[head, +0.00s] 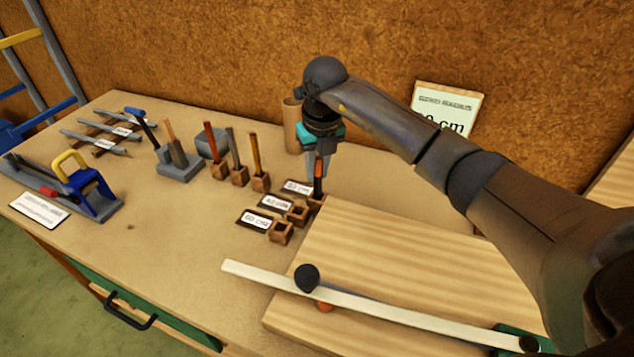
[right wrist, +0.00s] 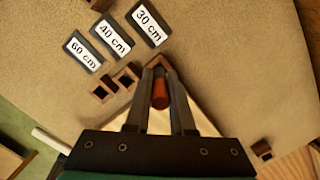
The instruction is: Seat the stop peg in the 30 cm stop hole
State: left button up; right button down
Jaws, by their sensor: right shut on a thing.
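The stop peg is a red-orange stick (head: 318,178), held upright between the fingers of my right gripper (head: 318,165); it also shows in the right wrist view (right wrist: 160,92). My right gripper is shut on it. The 30 cm stop hole is a small brown wooden socket (head: 316,201) beside the 30 cm label (head: 298,187). The peg's lower end is at this socket, but I cannot tell how deep it sits in it. In the right wrist view the fingers and peg cover much of the socket. My left gripper is not in view.
Empty sockets for 40 cm (head: 298,213) and 60 cm (head: 280,233) stand close by. Several sticks in blocks (head: 238,172) stand to the left. A wooden board (head: 400,250) and a pale strip (head: 420,318) with a black knob (head: 307,277) lie in front right.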

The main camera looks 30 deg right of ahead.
aim_at(318, 174)
jog(key=shift+f, duration=1.85)
jog(key=shift+f+b, duration=0.15)
jog(key=shift+b, duration=0.15)
jog(key=c, duration=0.8)
grip_release()
jog(key=shift+o, duration=0.2)
jog(key=shift+r, duration=0.3)
jog(key=r, duration=0.4)
jog(key=s+r+p, duration=0.1)
jog(key=r, duration=0.2)
jog(key=s+r, duration=0.1)
jog(key=r, duration=0.3)
jog(key=shift+a+r+p, duration=0.1)
jog(key=shift+r+p, duration=0.2)
jog(key=shift+p, duration=0.1)
jog(key=shift+w, duration=0.1)
